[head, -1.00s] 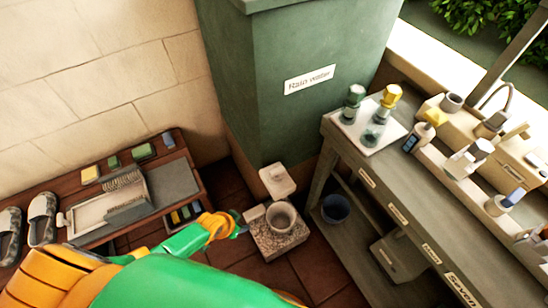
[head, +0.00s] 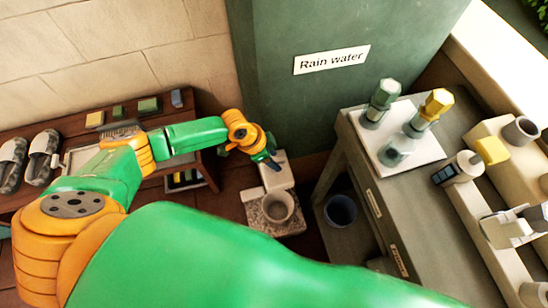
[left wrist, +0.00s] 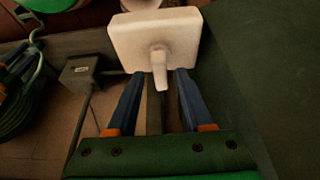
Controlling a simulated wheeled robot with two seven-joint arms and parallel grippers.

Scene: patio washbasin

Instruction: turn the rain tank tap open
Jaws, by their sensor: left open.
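The green rain tank (head: 290,110) stands at the back with a "Rain water" label. A pale block, which looks like the tap (head: 279,172), shows low in front of it, partly behind my left gripper (head: 272,161). In the left wrist view the pale tap block (left wrist: 180,35) is straight ahead, with a short pale lever (left wrist: 159,68) pointing toward the camera. My left gripper (left wrist: 160,75) is open, its blue fingers on either side of the lever with gaps visible. Whether the fingertips touch the block I cannot tell. My right gripper is not in view.
A grey pot (head: 277,207) stands on a stone block below the tap. A grey table (head: 352,150) with bottles is to the right, with a dark bucket (head: 341,210) beneath. A wooden bench (head: 205,160) with slippers is left. A coiled hose (left wrist: 15,95) shows in the wrist view.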

